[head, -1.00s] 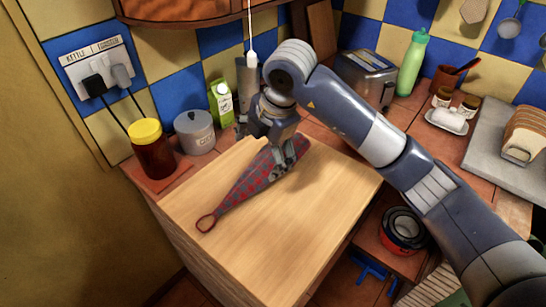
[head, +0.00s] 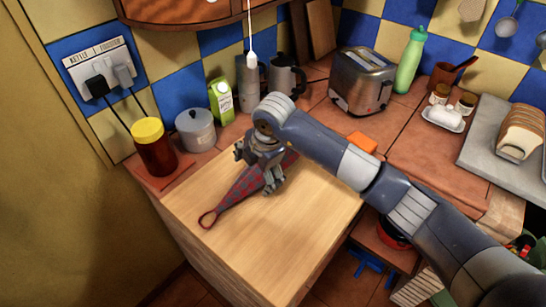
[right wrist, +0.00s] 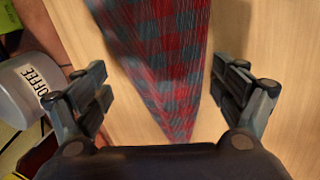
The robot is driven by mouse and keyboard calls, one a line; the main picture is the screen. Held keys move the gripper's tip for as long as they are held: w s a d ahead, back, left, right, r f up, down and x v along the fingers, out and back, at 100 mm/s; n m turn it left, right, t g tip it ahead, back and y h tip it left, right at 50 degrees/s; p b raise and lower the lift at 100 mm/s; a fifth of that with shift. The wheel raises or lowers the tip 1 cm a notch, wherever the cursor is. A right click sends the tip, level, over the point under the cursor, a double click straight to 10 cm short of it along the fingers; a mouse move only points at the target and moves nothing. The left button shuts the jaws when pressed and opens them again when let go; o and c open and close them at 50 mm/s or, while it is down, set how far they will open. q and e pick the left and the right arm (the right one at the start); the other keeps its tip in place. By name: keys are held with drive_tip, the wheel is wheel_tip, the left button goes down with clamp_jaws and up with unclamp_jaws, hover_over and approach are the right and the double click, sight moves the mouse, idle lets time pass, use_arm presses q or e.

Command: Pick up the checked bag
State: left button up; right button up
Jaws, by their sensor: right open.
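The checked bag (head: 236,191), red and grey-blue, lies flat on the light wooden top (head: 275,225). Its narrow end with a red loop points to the front left in the head view. My right gripper (head: 262,172) is over the bag's wider part and hides some of it. In the right wrist view, the open fingers of the right gripper (right wrist: 168,82) stand on either side of the bag (right wrist: 165,50), with a gap on each side. I cannot tell how far the fingertips are above the wood. My left gripper is not in view.
Behind the wooden top stand a jar with a yellow lid (head: 153,150), a grey canister (head: 195,130) and a green-white carton (head: 221,100). A toaster (head: 361,82) and a green bottle (head: 410,62) are further back right. The front part of the wooden top is clear.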

drive_tip(key=c, duration=1.2)
drive_tip(key=shift+r, duration=0.2)
